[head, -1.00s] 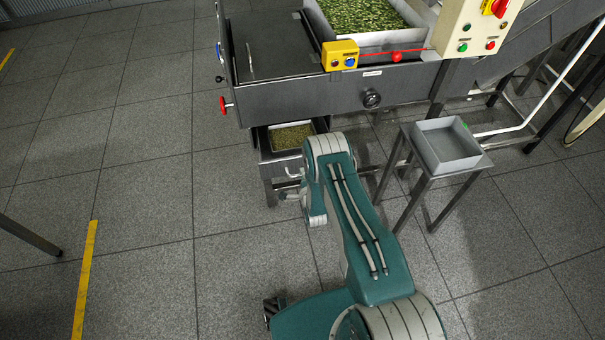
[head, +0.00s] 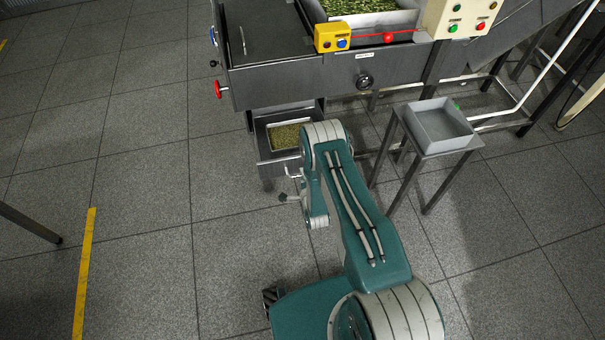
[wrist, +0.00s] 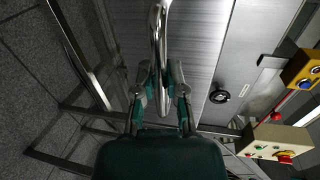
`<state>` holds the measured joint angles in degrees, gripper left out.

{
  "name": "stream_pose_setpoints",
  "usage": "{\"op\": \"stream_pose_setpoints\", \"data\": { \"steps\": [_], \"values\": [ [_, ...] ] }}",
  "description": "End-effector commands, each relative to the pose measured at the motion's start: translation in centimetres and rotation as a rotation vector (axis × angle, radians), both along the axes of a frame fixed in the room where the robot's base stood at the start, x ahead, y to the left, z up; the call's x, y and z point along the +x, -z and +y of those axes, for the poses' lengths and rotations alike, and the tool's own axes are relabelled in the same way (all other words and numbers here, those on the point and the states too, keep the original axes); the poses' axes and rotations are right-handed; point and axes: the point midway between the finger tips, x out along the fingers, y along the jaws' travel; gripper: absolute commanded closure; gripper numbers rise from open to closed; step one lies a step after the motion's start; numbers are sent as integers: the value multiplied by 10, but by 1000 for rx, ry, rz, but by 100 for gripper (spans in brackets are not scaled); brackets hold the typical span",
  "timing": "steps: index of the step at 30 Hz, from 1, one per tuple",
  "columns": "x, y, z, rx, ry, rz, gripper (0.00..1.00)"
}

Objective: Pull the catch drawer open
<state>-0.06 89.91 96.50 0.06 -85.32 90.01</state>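The catch drawer (head: 262,145) is partly out from under the grey machine in the head view, with greenish-brown bits in its tray (head: 287,135). In the wrist view, its shiny metal bar handle (wrist: 162,25) runs down between the two fingers of my gripper (wrist: 161,85). The fingers are closed in on the handle from both sides. The brushed metal drawer front (wrist: 200,40) fills the area beyond. In the head view my arm covers the drawer's right side, and the gripper is small and partly hidden.
A grey tray (head: 440,122) sits on a small metal stand right of my arm. The machine carries a red knob (head: 218,90), a yellow button box (head: 329,38) and a control panel (head: 462,15). The floor to the left is open, with a yellow line (head: 84,270).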

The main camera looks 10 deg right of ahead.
Motion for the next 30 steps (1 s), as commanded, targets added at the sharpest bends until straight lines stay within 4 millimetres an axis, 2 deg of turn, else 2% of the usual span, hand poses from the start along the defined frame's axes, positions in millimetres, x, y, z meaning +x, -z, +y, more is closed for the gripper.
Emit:
{"op": "stream_pose_setpoints", "data": {
  "steps": [1,2,3,12,16,20,30],
  "values": [
    [-4,6,0,0,0,17,67],
    [-4,5,0,0,0,17,53],
    [-4,5,0,0,0,15,49],
    [-2,2,0,0,0,7,49],
    [-9,0,0,0,0,7,49],
    [-29,-4,0,0,0,9,49],
    [-97,-16,0,-1,0,11,49]
  ]
}}
